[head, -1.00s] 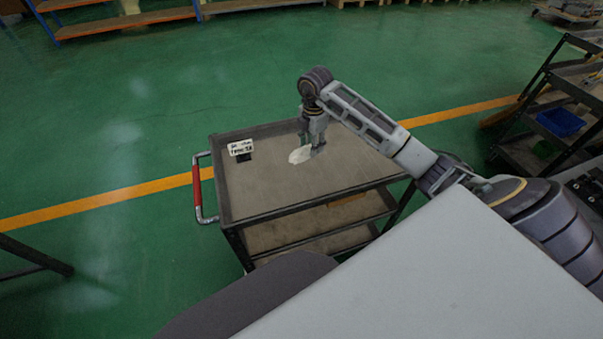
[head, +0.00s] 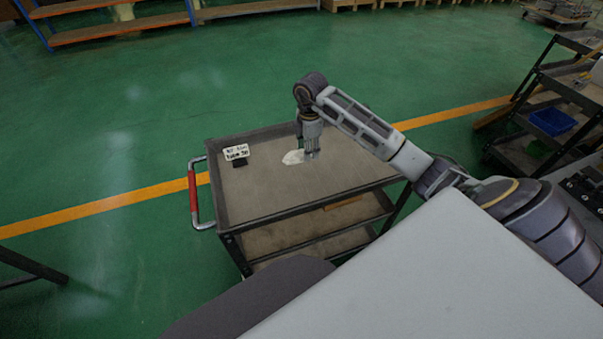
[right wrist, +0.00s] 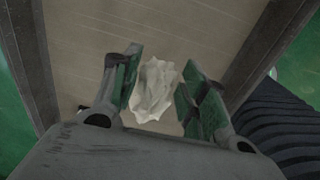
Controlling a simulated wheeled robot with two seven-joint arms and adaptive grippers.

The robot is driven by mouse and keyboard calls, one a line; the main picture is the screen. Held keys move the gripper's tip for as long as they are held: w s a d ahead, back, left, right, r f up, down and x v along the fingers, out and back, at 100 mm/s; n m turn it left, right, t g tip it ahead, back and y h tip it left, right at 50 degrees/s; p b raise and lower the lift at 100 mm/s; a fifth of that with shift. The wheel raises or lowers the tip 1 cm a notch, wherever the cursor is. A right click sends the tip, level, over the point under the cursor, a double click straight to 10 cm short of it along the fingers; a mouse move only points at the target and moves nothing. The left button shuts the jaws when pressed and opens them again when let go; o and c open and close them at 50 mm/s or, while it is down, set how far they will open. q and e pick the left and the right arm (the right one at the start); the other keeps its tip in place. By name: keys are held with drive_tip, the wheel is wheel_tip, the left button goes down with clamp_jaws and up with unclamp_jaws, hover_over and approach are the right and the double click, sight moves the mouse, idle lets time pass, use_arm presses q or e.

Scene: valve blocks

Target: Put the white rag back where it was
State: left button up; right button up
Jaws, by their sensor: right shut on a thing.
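The white rag (head: 293,157) lies crumpled on the top shelf of the grey cart (head: 262,197), toward its far side. My right gripper (head: 312,154) points down at the rag's right side and is shut on it. In the right wrist view the rag (right wrist: 156,90) sits bunched between the two green-padded fingers (right wrist: 158,95), with the cart's top behind it. Whether the rag is clear of the shelf cannot be told. My left gripper is not in view.
A small sign (head: 236,153) on a black base stands at the cart top's far left. The cart has raised rims and a red handle (head: 193,194) on its left. The rest of the top is bare. A dark rack with a blue bin (head: 553,121) stands at right.

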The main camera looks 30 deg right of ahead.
hover_over(307, 173)
drive_tip(key=shift+s+f, duration=0.15)
drive_tip(key=shift+f, duration=2.2)
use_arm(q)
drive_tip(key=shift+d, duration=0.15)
use_arm(e)
drive_tip(key=shift+f, duration=0.1)
drive_tip(key=shift+f, duration=2.4)
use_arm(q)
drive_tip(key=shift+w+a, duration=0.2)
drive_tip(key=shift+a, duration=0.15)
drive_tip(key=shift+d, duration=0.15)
use_arm(e)
drive_tip(key=o, duration=1)
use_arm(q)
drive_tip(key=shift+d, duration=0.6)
